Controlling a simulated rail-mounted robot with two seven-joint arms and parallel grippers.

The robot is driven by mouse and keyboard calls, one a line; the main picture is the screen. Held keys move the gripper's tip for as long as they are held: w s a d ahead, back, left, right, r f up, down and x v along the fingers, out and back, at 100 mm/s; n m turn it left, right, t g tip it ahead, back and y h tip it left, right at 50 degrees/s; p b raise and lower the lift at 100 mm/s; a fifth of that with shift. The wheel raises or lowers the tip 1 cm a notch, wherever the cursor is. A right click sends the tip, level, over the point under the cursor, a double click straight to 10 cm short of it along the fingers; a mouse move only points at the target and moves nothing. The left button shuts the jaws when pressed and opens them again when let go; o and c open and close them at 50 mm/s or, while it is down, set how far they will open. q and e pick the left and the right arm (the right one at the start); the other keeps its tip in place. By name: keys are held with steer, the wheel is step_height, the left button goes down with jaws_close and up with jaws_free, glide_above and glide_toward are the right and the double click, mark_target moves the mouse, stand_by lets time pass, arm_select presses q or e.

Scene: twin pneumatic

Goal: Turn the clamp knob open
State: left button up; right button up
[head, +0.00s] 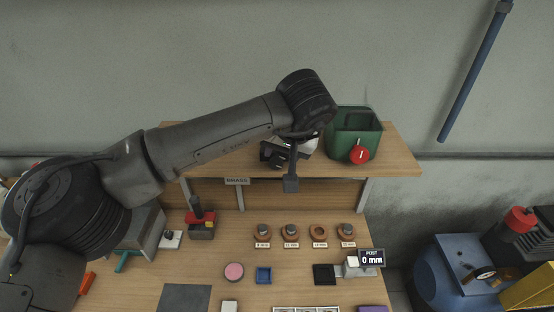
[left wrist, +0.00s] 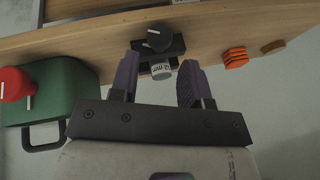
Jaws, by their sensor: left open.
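The clamp knob (left wrist: 159,38) is a round black knob with a white pointer line, on a dark clamp block (left wrist: 176,45) on the wooden shelf. A pale cylinder (left wrist: 161,71) labelled 12 mm sits at the clamp, on the wall side of the knob. My left gripper (left wrist: 159,62) is open, with purple fingers apart and nothing seen gripped. In the left wrist view its fingers frame the cylinder, and the knob shows just beyond the fingertips; I cannot tell whether they touch anything. In the head view my wrist largely hides the clamp. My right gripper is not in view.
A green container (head: 353,132) with a red knob (head: 360,155) stands beside the clamp on the shelf (head: 398,158). Orange stacked rings (left wrist: 235,57) lie on its other side. Below, the bench (head: 215,254) holds several ring parts. The wall is close behind.

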mark_target(276, 160)
arm_select(q)
steer(key=x, duration=0.5)
steer(key=shift+w+a+f, duration=0.1)
steer(key=shift+w+f, duration=0.1)
steer(key=shift+f, duration=0.15)
steer(key=shift+c, duration=0.4)
steer(key=c, duration=0.5)
steer(key=shift+a+f+n+h+b, duration=0.15)
steer(key=shift+n+h+b, duration=0.2)
steer(key=shift+h, duration=0.75)
steer(key=shift+c, duration=0.2)
steer(key=o, duration=0.6)
